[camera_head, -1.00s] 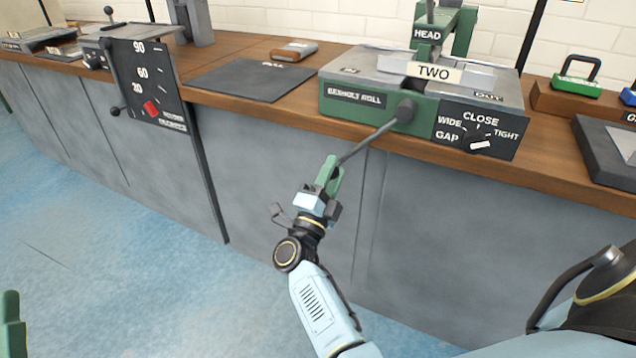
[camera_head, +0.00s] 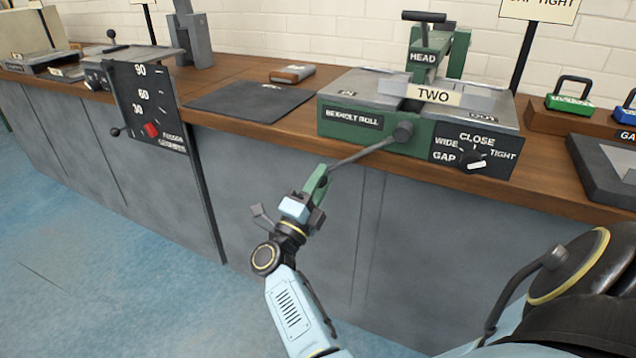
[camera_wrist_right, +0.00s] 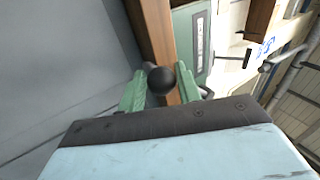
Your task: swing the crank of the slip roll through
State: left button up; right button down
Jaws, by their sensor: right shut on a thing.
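The slip roll (camera_head: 348,122) is a green machine with a grey top at the bench's front edge. Its dark crank (camera_head: 362,155) runs from a round hub on the front face down and to the left, past the bench edge. My right gripper (camera_head: 319,180) is shut on the crank's outer end, in front of the bench face. In the right wrist view the green fingers (camera_wrist_right: 148,90) sit either side of a dark round knob (camera_wrist_right: 161,79) at the crank's end. My left gripper is not in view.
The wooden bench (camera_head: 240,120) carries a dark mat (camera_head: 250,100) left of the slip roll. A dial panel (camera_head: 148,108) hangs at the bench front further left. Floor in front is clear.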

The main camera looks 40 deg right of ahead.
jog(key=shift+w+r, duration=0.15)
jog(key=shift+r, duration=0.4)
jog(key=c, duration=1.1)
grip_release()
jog(key=shift+f, duration=0.1)
jog(key=shift+f, duration=0.15)
jog(key=shift+a, duration=0.15)
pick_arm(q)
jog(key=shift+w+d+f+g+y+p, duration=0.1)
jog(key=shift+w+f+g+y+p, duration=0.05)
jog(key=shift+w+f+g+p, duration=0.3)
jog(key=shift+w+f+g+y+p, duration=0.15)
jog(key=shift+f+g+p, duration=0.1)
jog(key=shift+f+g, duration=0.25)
pick_arm(e)
jog(key=v, duration=1.3)
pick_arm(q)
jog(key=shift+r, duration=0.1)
pick_arm(e)
jog(key=shift+f, duration=0.15)
